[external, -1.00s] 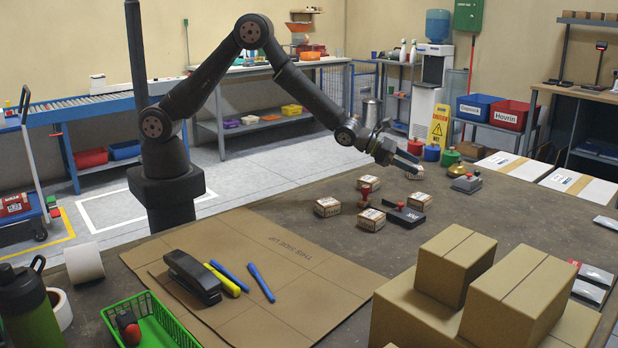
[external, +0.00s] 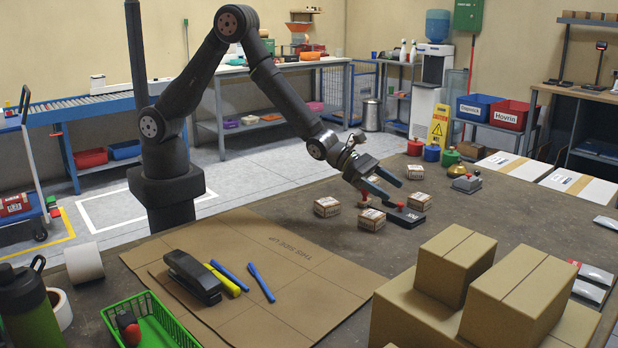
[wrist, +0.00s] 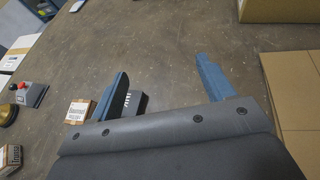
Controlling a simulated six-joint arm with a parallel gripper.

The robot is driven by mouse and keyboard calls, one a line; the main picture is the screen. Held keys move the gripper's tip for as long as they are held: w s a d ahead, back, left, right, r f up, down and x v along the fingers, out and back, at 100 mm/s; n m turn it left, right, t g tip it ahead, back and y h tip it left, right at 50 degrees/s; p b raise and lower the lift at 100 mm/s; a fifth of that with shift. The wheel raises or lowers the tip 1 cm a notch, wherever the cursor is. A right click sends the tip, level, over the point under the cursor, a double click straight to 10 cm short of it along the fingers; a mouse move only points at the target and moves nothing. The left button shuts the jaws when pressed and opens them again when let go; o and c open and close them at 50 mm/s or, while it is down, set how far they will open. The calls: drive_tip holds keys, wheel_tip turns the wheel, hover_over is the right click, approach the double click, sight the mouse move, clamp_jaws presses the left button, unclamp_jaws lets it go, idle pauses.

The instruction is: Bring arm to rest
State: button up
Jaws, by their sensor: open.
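My gripper (external: 393,193) is open with blue fingers and nothing between them. It hangs tilted above the table (external: 290,212), over the small printed boxes. In the wrist view my gripper (wrist: 163,68) shows its two fingers wide apart over bare table. Small boxes lie around it: one at left (external: 327,207), one in front (external: 371,220), one at right (external: 419,202) and one behind (external: 415,172). A black stamp pad (external: 406,217) lies below the fingers. A red-handled stamp near it is partly hidden by the gripper.
Stacked cardboard boxes (external: 455,265) stand at the front right. A flat cardboard sheet (external: 310,262) holds a black stapler (external: 192,277) and several markers. A green basket (external: 165,325) and a bottle (external: 28,310) are at front left. A bell (external: 457,171) stands at the back.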

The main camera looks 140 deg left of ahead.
drive_tip(key=d+m+h, duration=0.3)
drive_tip(key=d, duration=1.4)
drive_tip(key=shift+w+d+t, duration=0.3)
drive_tip(key=shift+w+d, duration=0.1)
drive_tip(key=shift+o, duration=0.5)
